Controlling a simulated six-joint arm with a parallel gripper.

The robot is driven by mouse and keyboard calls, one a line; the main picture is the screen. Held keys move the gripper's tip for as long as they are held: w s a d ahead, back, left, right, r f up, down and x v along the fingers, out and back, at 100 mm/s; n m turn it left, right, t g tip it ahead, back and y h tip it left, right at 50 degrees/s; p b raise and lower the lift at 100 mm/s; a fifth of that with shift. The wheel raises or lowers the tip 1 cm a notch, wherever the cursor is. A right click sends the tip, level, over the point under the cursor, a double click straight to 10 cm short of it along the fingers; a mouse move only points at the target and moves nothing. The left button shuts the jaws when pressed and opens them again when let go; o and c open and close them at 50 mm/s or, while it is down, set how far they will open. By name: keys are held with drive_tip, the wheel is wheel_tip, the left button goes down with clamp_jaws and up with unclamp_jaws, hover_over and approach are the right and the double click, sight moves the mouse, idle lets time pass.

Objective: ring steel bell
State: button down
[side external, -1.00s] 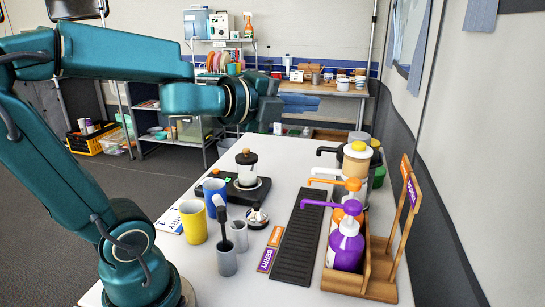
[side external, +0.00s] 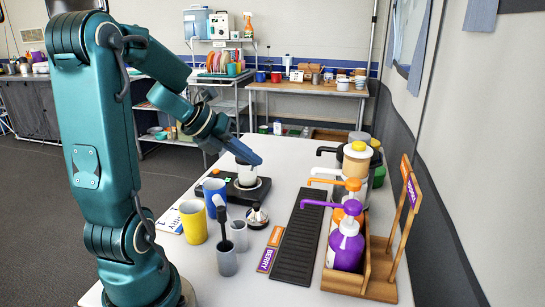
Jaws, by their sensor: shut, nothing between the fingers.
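A small steel bell (side external: 257,215) with a dark knob on top stands upright on the white table, right of the yellow and blue cups. My gripper (side external: 254,160) is shut and empty. It points down and to the right, farther back than the bell in the picture and above it. In this view it covers the top of a white jar (side external: 247,175) on a black base; I cannot tell whether it touches the jar.
A yellow cup (side external: 193,222), a blue cup (side external: 214,191) and a grey cup (side external: 227,260) holding a dark-handled tool stand left of the bell. A black ribbed mat (side external: 299,240) and a wooden rack (side external: 377,266) with pump bottles are on the right.

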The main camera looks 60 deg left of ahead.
drive_tip(key=shift+f, duration=0.1)
hover_over(252, 212)
drive_tip(key=shift+f, duration=4.3)
drive_tip(key=shift+f, duration=0.4)
drive_tip(key=shift+f, duration=0.4)
drive_tip(key=shift+r, duration=0.85)
drive_tip(key=shift+r, duration=2.5)
